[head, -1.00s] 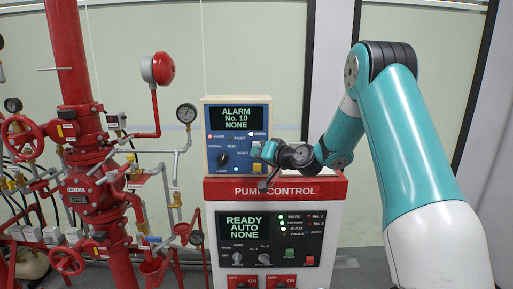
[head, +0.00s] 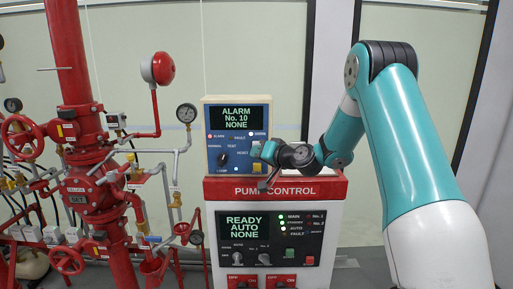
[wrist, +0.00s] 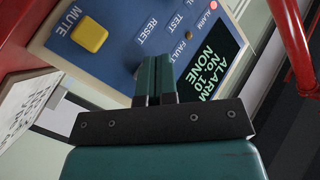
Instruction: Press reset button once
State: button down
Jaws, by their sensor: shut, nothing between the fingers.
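A blue alarm panel (head: 236,121) stands on the red top of the pump cabinet, its screen reading "ALARM No. 10 NONE". In the wrist view the "RESET" label (wrist: 152,33) shows on the panel (wrist: 115,57), between "TEST" and the yellow button (wrist: 90,38) marked "MUTE". No separate reset button can be made out; my fingers cover part of the panel beside that label. My gripper (head: 258,152) is in front of the panel's right side, and the wrist view shows its fingers (wrist: 156,60) closed together, empty. I cannot tell whether the tips touch the panel.
The pump control cabinet (head: 275,190) is below, with its own screen, lamps, knobs and buttons. Red valves and pipes (head: 87,190) and a red bell (head: 158,69) stand to the left. The yellow mute button (head: 257,168) is just below my gripper.

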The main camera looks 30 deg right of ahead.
dwell(0.7)
jog(key=shift+w+d, duration=0.25)
jog(key=shift+w, duration=0.1)
jog(key=shift+w+d, duration=0.5)
jog(key=shift+w, duration=0.2)
dwell(0.9)
jog(key=shift+s+a+b, duration=0.1)
jog(key=shift+s+b, duration=0.05)
jog(key=shift+b, duration=0.15)
jog(key=shift+s+a+b, duration=0.6)
jog(key=shift+s, duration=0.3)
jog(key=s+a+b, duration=0.2)
jog(key=s, duration=0.2)
jog(key=shift+s+a+b, duration=0.1)
jog(key=shift+a+b, duration=0.3)
